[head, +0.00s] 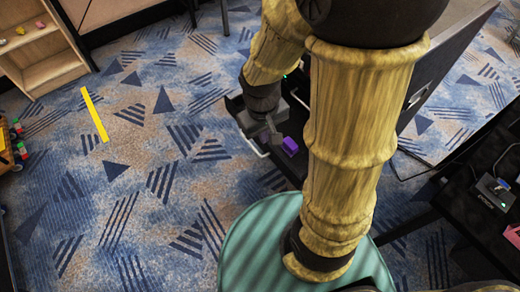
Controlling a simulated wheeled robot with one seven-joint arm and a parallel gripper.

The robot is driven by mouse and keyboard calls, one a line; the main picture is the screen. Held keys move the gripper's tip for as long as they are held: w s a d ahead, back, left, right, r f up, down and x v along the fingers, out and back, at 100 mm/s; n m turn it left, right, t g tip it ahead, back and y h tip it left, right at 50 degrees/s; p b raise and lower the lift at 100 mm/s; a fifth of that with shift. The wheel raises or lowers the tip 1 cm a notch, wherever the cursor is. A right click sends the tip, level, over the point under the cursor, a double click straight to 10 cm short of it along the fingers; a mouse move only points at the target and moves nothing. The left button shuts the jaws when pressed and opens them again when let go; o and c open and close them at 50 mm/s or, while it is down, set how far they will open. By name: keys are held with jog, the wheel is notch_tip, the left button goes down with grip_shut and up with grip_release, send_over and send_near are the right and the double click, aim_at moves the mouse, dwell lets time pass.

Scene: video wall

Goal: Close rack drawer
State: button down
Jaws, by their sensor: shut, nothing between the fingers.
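The rack drawer (237,101) is a dark tray that juts out from the black rack at the centre of the head view, partly hidden behind my arm. A light metal handle (256,148) runs along its front edge. A small purple block (290,146) shows in or at the drawer. My gripper (272,139) is shut and empty, close to the drawer's front and the purple block. I cannot tell if it touches the drawer. My arm covers much of the rack.
A black table (480,215) with a small device (493,190) and a cable stands at right. A wooden shelf (45,50) stands at upper left. A yellow strip (94,114) lies on the patterned carpet (150,200). The floor left of the drawer is mostly clear.

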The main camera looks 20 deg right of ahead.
notch_tip(320, 180, down, 13)
jog(key=a+n+g+h+b, duration=0.2)
jog(key=n+g+h+b, duration=0.1)
jog(key=n+h+b, duration=0.3)
jog(key=n+t+h+b, duration=0.9)
jog(key=n+h+b, duration=0.1)
jog(key=n+b, duration=0.3)
send_near(267, 145)
jog(key=w+v, duration=0.1)
jog(key=v, duration=0.6)
jog(key=b+x, duration=0.1)
jog(key=x, duration=0.3)
jog(key=b+x, duration=0.1)
jog(key=x, duration=0.3)
jog(key=b+x, duration=0.1)
jog(key=x, duration=0.3)
jog(key=shift+s+d+b, duration=0.25)
jog(key=shift+d+b, duration=0.05)
jog(key=shift+b, duration=0.1)
jog(key=shift+w+d, duration=0.25)
jog(key=shift+d, duration=0.3)
jog(key=shift+w+r, duration=0.1)
